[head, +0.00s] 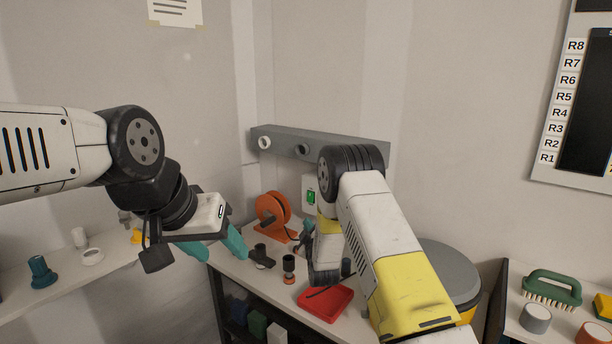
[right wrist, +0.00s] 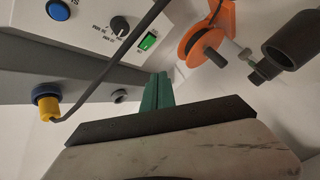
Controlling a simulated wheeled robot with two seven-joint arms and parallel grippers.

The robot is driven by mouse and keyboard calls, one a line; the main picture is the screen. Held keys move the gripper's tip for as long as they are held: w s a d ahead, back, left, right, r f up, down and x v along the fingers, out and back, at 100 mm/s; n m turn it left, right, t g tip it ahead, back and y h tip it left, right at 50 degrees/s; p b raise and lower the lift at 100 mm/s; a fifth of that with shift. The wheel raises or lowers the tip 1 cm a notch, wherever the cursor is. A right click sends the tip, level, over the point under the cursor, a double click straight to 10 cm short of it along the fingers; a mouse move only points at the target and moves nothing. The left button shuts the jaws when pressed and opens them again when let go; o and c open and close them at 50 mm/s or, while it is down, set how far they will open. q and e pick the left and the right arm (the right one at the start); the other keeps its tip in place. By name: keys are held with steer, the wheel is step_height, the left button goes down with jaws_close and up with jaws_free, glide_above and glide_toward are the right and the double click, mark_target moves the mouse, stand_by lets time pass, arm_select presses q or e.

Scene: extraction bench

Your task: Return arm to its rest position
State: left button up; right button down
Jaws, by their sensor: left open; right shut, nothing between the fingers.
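My left gripper (head: 214,246) hangs at the left of the head view, over the gap between the left shelf and the bench. Its teal fingers are spread and nothing is between them. My right arm reaches over the bench in the middle of the head view, bent downward at its black joint.
The bench holds an orange reel (head: 273,209), a red tray (head: 326,302) and a black fitting (head: 261,257). A grey rail (head: 330,146) is on the wall. A grey-lidded bin (head: 449,267) stands right.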

steer(key=s+d+r+m+g, duration=0.1)
steer(key=d+r+m+g, duration=0.1)
steer(key=r, duration=0.4)
steer(key=s+d+r+m+g, duration=0.1)
steer(key=d+r+m, duration=0.15)
steer(key=r, duration=0.35)
steer(key=s+d+r+m+g, duration=0.35)
steer(key=s+r, duration=0.55)
steer(key=s, duration=0.3)
steer(key=s+d+r+m+g, duration=0.1)
steer(key=s+d+m+g, duration=0.1)
steer(key=s, duration=1.4)
steer(key=s+d+m+g, duration=0.2)
steer(key=s+d+g, duration=0.1)
steer(key=s, duration=1.3)
steer(key=shift+s+d+r+h, duration=0.15)
steer(key=shift+d+r+h, duration=0.15)
steer(key=shift+r, duration=0.1)
